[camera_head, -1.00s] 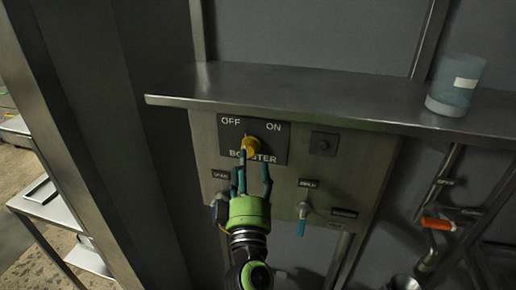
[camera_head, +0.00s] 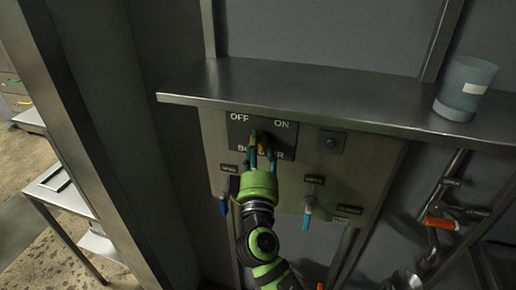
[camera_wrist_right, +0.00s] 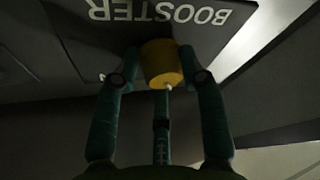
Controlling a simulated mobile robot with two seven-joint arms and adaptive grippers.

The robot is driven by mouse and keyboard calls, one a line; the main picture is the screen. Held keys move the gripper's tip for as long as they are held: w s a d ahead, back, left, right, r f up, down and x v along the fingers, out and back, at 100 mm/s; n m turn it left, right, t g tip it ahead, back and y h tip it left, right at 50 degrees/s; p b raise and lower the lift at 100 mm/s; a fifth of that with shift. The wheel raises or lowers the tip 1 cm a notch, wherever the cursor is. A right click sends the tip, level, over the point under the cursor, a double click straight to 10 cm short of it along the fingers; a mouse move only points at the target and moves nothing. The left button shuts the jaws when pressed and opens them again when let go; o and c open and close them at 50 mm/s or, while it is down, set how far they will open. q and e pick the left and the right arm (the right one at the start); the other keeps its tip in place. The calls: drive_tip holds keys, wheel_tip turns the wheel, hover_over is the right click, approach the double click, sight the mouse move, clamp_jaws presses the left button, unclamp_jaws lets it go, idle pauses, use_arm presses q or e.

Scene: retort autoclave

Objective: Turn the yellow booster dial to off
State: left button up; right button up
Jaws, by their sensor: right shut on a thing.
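The yellow booster dial (camera_head: 261,141) sits on a dark plate (camera_head: 285,137) marked OFF at left, ON at right and BOOSTER below. My right gripper (camera_head: 262,150) is shut on the dial, its teal fingers on either side and covering part of it. In the right wrist view the yellow dial (camera_wrist_right: 162,62) is between the fingertips of my right gripper (camera_wrist_right: 160,70), with a small white mark on its near face. Which label the dial points to cannot be told. My left gripper is not in view.
A steel shelf (camera_head: 330,98) juts out just above the plate, with a bluish translucent cup (camera_head: 464,88) on its right end. Below are a valve with a blue handle (camera_head: 307,217) and an orange-handled lever (camera_head: 440,223). A metal table (camera_head: 70,190) stands at left.

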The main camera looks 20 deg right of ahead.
drive_tip(key=shift+a+n+y, duration=0.1)
drive_tip(key=shift+n+y, duration=0.3)
drive_tip(key=shift+n, duration=0.1)
drive_tip(key=o, duration=1)
drive_tip(key=shift+o, duration=0.2)
drive_tip(key=v, duration=1.2)
drive_tip(key=shift+a, duration=0.2)
drive_tip(key=shift+f, duration=0.1)
